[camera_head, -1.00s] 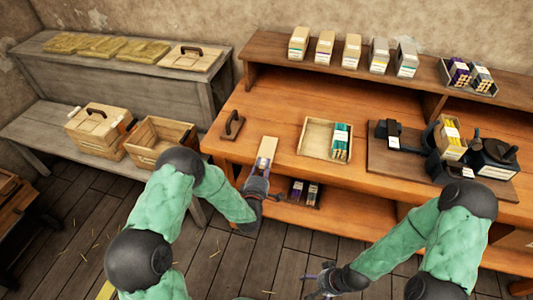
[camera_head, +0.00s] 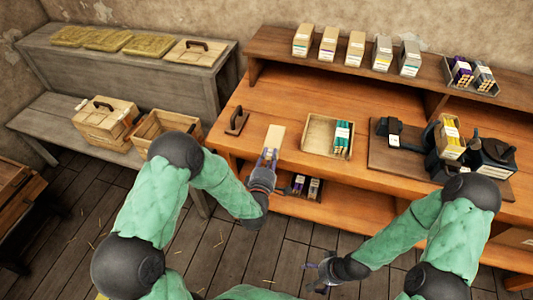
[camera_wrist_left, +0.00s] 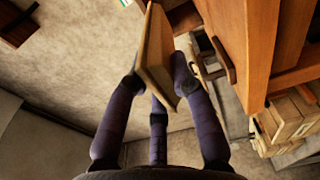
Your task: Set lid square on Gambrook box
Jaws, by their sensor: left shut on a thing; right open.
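In the left wrist view the block (camera_wrist_left: 158,50) stands between my fingers. A pale wooden lid (camera_head: 196,52) with a dark handle lies on the grey back bench. On the lower bench are a wooden box (camera_head: 104,122) with a handled lid on it and an open wooden box (camera_head: 160,124), partly hidden by my left arm. I cannot read which is Gambrook. My right gripper (camera_head: 320,271) is open and empty, low over the floor.
A brown handled block (camera_head: 236,121) sits at the workbench's left edge. A tray (camera_head: 318,134) with a teal-striped carton stands mid-bench, and a dark press (camera_head: 491,158) at right. Several cartons line the upper shelf (camera_head: 374,82). Bench space behind the tray is clear.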

